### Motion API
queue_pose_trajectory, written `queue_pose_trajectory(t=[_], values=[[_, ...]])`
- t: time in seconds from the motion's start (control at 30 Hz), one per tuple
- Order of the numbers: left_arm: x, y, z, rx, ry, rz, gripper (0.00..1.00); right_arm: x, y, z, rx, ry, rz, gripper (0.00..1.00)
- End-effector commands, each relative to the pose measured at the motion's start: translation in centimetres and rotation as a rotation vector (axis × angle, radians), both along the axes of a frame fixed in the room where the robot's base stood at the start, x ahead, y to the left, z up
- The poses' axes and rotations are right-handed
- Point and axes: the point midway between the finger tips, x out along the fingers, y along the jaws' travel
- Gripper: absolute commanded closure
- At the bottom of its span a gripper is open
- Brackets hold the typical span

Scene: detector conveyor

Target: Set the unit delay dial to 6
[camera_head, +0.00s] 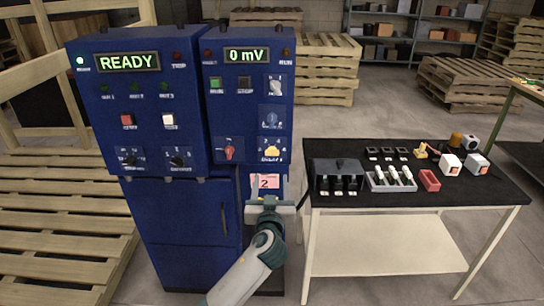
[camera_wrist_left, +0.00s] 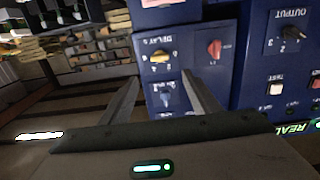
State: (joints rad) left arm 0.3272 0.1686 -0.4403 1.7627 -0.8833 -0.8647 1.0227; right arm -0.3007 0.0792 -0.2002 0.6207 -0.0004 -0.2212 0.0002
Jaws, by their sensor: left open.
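The unit delay dial is the yellow knob (camera_head: 271,150) low on the right blue cabinet, on a small plate; it shows upside down in the left wrist view (camera_wrist_left: 160,57) beside the printed word DELAY. Its number setting is too small to read. My left gripper (camera_head: 268,199) is below the dial, in front of the pink tag. In the left wrist view my left gripper (camera_wrist_left: 162,82) has its two fingers apart and nothing between them; the dial lies beyond the fingertips, not touched. My right gripper is not in view.
A red knob (camera_head: 229,150) sits left of the dial and a blue knob (camera_head: 270,120) above it. The display (camera_head: 247,54) reads 0 mV. A black-topped table (camera_head: 330,200) with trays and small parts stands close to the right. Pallets lie at left.

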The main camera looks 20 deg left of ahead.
Motion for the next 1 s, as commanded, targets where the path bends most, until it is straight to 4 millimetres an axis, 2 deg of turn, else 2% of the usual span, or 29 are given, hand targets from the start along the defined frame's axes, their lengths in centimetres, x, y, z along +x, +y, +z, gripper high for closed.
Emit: queue_pose_trajectory(t=[0.2,0.6,0.8,1.0], values=[[3.4,0.9,0.3,0.004,0.000,0.000,0.44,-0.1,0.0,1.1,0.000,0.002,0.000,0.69],[9.1,2.6,0.2,0.003,0.001,0.000,0.44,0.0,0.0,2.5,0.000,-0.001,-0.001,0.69],[11.4,3.2,0.1,0.002,0.001,0.000,0.44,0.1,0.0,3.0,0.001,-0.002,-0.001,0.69],[13.0,3.7,0.1,0.001,0.000,0.000,0.44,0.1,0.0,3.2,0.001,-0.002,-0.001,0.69]])
